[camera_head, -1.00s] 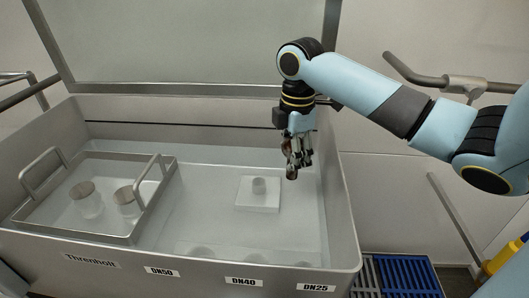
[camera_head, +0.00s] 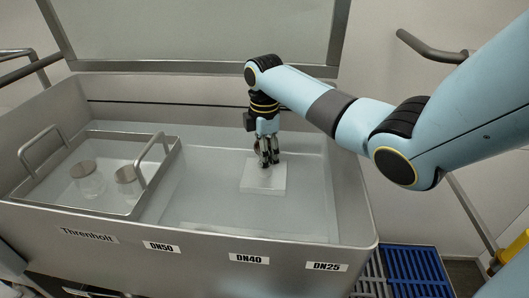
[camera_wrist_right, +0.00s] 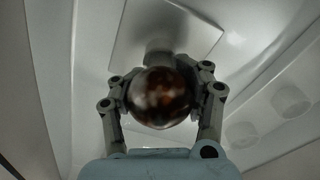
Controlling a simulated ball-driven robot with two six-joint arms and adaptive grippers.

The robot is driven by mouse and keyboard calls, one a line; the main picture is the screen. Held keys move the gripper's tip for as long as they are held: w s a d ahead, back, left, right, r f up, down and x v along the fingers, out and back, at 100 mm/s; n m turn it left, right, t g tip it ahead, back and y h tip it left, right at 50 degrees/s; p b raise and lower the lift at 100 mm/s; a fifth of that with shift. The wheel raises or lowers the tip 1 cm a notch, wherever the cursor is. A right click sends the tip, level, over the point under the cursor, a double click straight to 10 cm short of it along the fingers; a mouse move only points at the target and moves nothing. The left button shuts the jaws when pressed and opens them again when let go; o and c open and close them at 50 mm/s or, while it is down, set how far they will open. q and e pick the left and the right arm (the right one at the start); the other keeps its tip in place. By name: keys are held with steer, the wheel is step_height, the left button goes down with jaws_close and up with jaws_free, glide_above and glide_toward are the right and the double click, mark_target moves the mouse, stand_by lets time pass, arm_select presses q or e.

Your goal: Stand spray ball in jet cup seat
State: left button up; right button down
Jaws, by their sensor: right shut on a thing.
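The spray ball is a shiny, dark brown ball (camera_wrist_right: 163,98) between the two fingers of my right gripper (camera_wrist_right: 162,92), which is shut on it. In the head view my right gripper (camera_head: 267,162) points down over a white square block (camera_head: 264,186) on the basin floor. The jet cup seat, a small pale cup (camera_wrist_right: 159,47) on that block, shows in the wrist view just beyond the ball and is partly covered by it. In the head view the fingers hide the cup and most of the ball. I cannot tell whether ball and cup touch. My left gripper is out of view.
A metal basin (camera_head: 195,237) surrounds the block, with DN50, DN40 and DN25 labels on its front wall. Pale round cups (camera_wrist_right: 290,100) stand near the wall in the wrist view.

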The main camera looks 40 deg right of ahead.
steer(key=c, duration=0.6)
jaws_free()
steer(key=shift+f, duration=0.1)
steer(key=shift+o, duration=0.2)
step_height(320, 180, up, 12)
steer(key=shift+r+p, duration=0.2)
steer(key=shift+p, duration=0.95)
